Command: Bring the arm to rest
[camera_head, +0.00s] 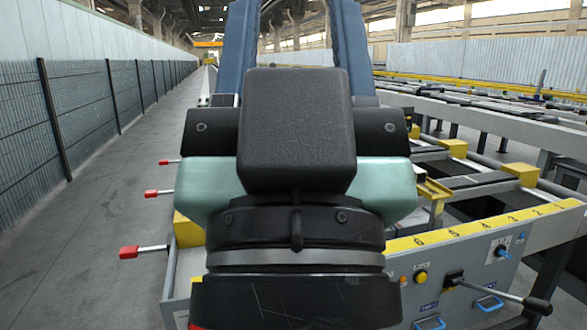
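My own arm (297,130) stands upright in the middle of the head view, close to the camera. It shows a dark block, pale green side parts, a black joint with a grey ring below, and two blue uprights rising out of the top of the picture. I see no gripper fingers, so whether my gripper is open or shut is hidden. The runout table (490,228) stands behind and to the right of the arm, and the arm covers part of it. I cannot tell whether the arm touches it.
A control panel (455,290) with a black-knobbed lever (500,293) is at lower right. Several red-handled levers, one at lower left (128,252), stick out leftward. Yellow blocks (521,174) sit on the table. A mesh fence (85,110) runs along the left; the floor aisle between is clear.

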